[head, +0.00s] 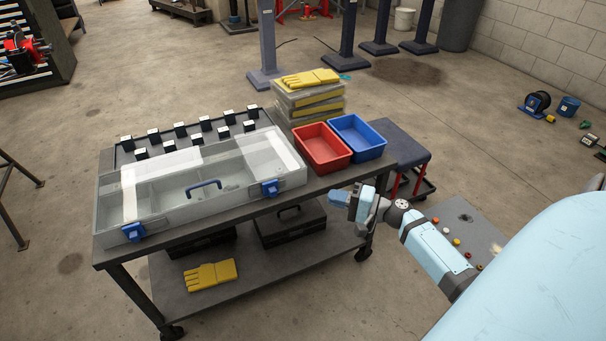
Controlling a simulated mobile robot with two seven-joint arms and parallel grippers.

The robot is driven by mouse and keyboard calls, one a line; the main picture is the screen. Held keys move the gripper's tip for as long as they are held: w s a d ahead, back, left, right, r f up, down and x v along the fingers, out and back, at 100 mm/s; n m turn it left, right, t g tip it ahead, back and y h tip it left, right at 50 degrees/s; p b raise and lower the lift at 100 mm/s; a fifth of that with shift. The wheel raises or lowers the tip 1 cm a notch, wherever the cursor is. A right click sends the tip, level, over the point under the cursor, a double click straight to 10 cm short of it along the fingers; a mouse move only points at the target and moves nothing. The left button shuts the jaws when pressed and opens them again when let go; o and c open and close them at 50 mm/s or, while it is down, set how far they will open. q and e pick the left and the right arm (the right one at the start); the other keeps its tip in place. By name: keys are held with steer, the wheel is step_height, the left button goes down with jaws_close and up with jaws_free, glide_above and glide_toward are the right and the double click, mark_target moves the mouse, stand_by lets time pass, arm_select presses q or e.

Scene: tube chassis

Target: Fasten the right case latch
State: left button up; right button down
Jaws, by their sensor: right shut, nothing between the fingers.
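A long clear case (180,206) lies on the cart top with its lid down and a blue handle (203,186) at the front. The right case latch (270,188) is a blue piece at the right end of the case's front. A matching left latch (133,231) sits at the left end. The picture is too small to tell how either latch is set. My right gripper (338,198) is shut and empty, to the right of the right latch and apart from it, off the cart's front edge. My left gripper is not in view.
A red bin (323,148) and a blue bin (357,137) stand right of the case. Stacked cases with yellow gloves (309,78) and a rack of small black-and-white blocks (180,130) stand behind. The lower shelf (250,257) holds dark cases and a yellow glove (211,275).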

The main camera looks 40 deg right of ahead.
mark_target(272, 190)
steer(key=b+x, duration=0.1)
steer(key=x, duration=0.8)
steer(key=shift+w+a, duration=0.15)
steer(key=shift+w, duration=0.25)
steer(key=a, duration=0.3)
steer(key=shift+w+a+b, duration=0.1)
steer(key=shift+w+b, duration=0.2)
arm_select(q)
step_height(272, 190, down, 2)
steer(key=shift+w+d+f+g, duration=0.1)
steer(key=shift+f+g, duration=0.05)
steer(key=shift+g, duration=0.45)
arm_select(e)
steer(key=shift+a, duration=0.3)
steer(key=shift+w+a, duration=0.1)
steer(key=a, duration=0.3)
steer(key=shift+w+a, duration=0.3)
steer(key=shift+w, duration=0.1)
